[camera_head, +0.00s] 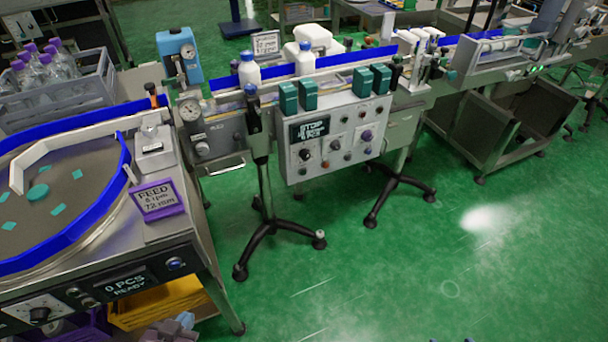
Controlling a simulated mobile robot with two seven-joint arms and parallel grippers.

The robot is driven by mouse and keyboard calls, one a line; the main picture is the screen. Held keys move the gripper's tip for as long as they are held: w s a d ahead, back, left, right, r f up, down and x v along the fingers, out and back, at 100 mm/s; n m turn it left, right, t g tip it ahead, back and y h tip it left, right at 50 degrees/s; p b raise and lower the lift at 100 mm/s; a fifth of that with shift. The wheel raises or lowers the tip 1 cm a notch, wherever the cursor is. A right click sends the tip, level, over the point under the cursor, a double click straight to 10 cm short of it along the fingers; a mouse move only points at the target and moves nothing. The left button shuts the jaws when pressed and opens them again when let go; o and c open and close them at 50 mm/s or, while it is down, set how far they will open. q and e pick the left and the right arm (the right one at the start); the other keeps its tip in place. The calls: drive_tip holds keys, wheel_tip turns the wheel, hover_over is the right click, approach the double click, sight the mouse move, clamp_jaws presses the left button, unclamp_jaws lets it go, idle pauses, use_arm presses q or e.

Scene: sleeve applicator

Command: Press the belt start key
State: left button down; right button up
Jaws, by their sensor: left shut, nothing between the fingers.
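A light grey control panel (338,140) hangs on the conveyor front at the middle of the view. Its dark display (310,129) shows the word STOP above smaller text. Several small keys and knobs cover its face, including a larger dark purplish knob (367,135). Their labels are too small to read, so I cannot tell which is the belt start key. Only a dark sliver, probably my right gripper, shows at the bottom edge.
A rotary table (125,235) with a blue rim stands at the left, with a purple FEED sign (156,200). White bottles (249,72) with blue caps stand on the conveyor. Black stand feet (278,232) spread below the panel. The green floor ahead is mostly clear.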

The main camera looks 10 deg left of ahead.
drive_tip(key=shift+s+f, duration=0.2)
drive_tip(key=shift+s, duration=0.2)
drive_tip(key=shift+w+r, duration=0.15)
drive_tip(key=shift+w, duration=0.25)
idle(0.4)
drive_tip(key=shift+d, duration=0.1)
